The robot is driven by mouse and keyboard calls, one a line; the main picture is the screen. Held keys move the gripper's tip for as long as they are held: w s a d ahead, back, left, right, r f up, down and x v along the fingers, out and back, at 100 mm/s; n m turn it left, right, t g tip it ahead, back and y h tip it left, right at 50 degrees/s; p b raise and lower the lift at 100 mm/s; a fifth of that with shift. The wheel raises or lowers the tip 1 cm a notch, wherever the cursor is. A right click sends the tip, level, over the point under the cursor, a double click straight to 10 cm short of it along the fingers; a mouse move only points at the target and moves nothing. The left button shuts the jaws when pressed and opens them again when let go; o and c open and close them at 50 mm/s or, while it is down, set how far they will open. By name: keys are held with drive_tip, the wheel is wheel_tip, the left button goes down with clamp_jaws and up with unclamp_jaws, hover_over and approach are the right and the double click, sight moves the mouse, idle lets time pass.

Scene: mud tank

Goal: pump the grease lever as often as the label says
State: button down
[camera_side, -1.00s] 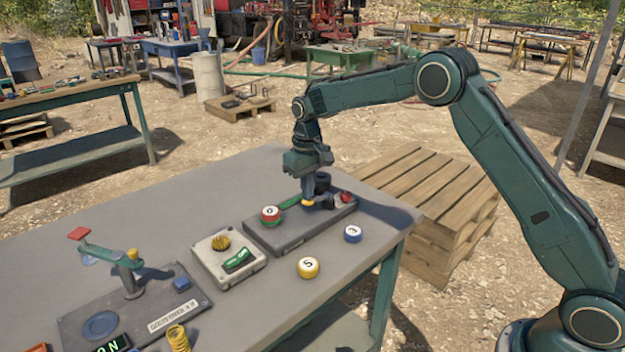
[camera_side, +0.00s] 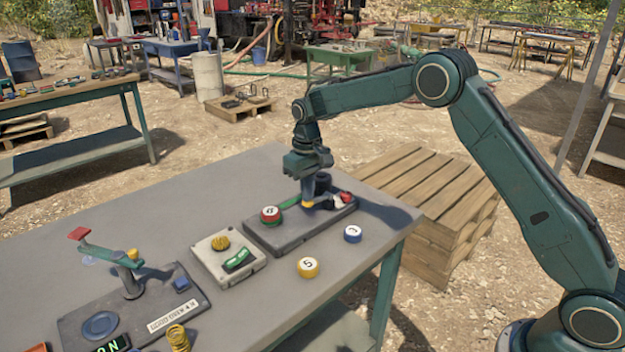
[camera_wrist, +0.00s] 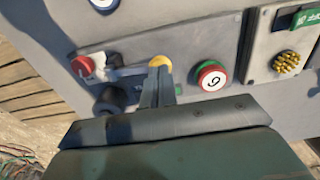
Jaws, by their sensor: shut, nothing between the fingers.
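My gripper (camera_side: 308,203) is shut and empty, pointing down over another dark plate (camera_side: 262,240) at the table's right. Its tips are at a yellow knob, which shows in the wrist view (camera_wrist: 159,61); I cannot tell whether they touch. It is well apart from the lever arm.
Near my gripper are a numbered red-green disc (camera_wrist: 211,76), a red knob (camera_wrist: 82,66) and a black cylinder (camera_wrist: 110,98). A grey box (camera_side: 228,258) stands between the plates. Yellow (camera_side: 308,267) and blue (camera_side: 352,234) numbered discs lie in front. The table's back left is clear.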

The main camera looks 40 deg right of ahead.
drive_tip(key=shift+f, duration=1.35)
drive_tip(key=shift+r, duration=1.75)
drive_tip(key=shift+f, duration=0.2)
